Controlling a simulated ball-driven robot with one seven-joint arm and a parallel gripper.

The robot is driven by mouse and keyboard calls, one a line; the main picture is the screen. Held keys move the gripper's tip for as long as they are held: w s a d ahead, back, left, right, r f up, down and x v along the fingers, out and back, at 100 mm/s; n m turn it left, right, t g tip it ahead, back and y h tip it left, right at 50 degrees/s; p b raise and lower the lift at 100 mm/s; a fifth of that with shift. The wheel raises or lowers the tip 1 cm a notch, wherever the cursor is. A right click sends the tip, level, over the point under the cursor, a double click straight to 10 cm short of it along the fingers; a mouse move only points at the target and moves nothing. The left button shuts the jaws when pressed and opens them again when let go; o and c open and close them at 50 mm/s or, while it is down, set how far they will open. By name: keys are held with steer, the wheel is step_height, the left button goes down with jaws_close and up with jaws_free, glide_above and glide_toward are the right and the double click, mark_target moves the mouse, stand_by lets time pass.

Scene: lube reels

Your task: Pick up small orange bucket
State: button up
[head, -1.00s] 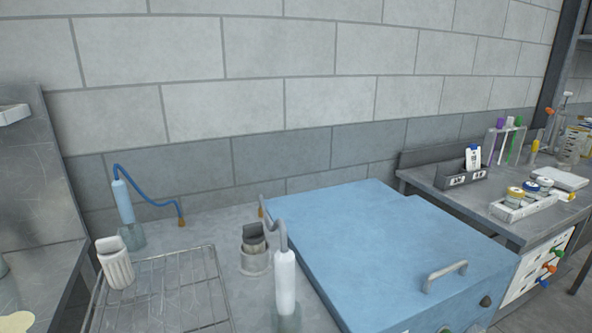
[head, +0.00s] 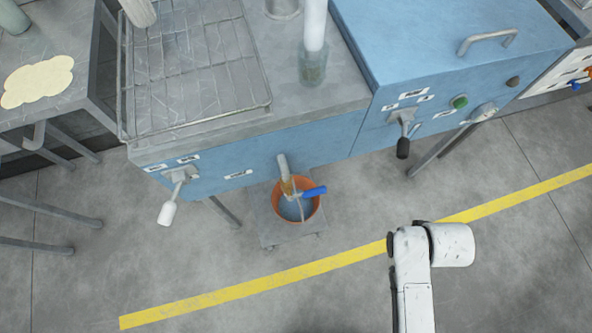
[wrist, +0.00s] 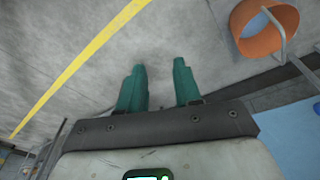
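The small orange bucket (head: 297,202) stands on a low grey wheeled platform (head: 290,234) on the floor, under the front of the blue machine. It has a thin metal handle and bluish contents. A spout hangs just above it, and a blue stick-like part (head: 314,191) shows at its rim. In the wrist view the bucket (wrist: 262,42) is at the upper right, apart from my gripper. My gripper (wrist: 158,82) has two green fingers, spread apart with only floor between them; it is open and empty. In the head view my white arm shows at the lower right, with the fingers not visible.
The blue machine (head: 256,150) overhangs the bucket, with levers (head: 174,195) and (head: 403,140) jutting from its front. A wire rack (head: 195,70) lies on top. A yellow floor line (head: 262,288) crosses clear floor before the bucket.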

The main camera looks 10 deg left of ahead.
steer(key=w+a+f+t, duration=0.1)
steer(key=w+a+f, duration=0.3)
steer(key=w+f, duration=0.15)
steer(key=w+a+f+t, duration=0.1)
steer(key=w+a+f, duration=0.25)
steer(key=f, duration=0.35)
steer(key=y+b, duration=0.2)
glide_toward(316, 204)
steer(key=shift+t, duration=0.4)
steer(key=b+x, duration=0.6)
steer(key=s+b+x, duration=0.1)
steer(key=b+x, duration=0.2)
steer(key=x, duration=0.1)
steer(key=shift+w+f, duration=0.1)
steer(key=shift+f, duration=0.15)
jaws_close()
steer(key=shift+d, duration=0.1)
